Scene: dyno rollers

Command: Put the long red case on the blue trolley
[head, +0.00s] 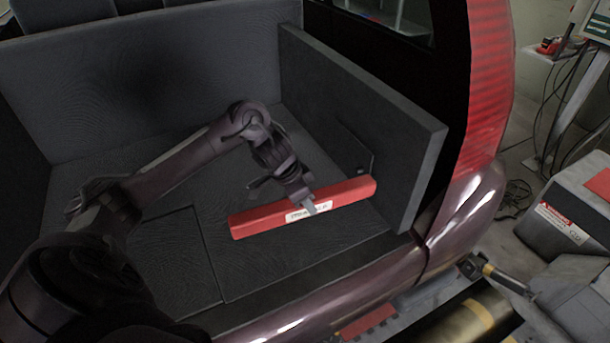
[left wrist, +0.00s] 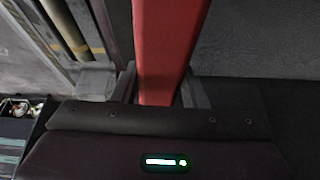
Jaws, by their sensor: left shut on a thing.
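The long red case (head: 255,219) lies in the car's open boot in the head view, with a white label on its near side. My left gripper (head: 311,205) is at the middle of the case, with a finger over the label. In the left wrist view the red case (left wrist: 170,45) runs between the two fingers of the left gripper (left wrist: 160,92), which is shut on it. I cannot tell whether the case is lifted off the boot floor. My right gripper is not in view. I cannot make out the blue trolley.
A dark side panel (head: 375,125) stands right of the case, close to its right end. The car's bumper sill (head: 330,285) edges the boot. Rollers (head: 465,325) lie on the ground at lower right, near grey equipment (head: 570,225).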

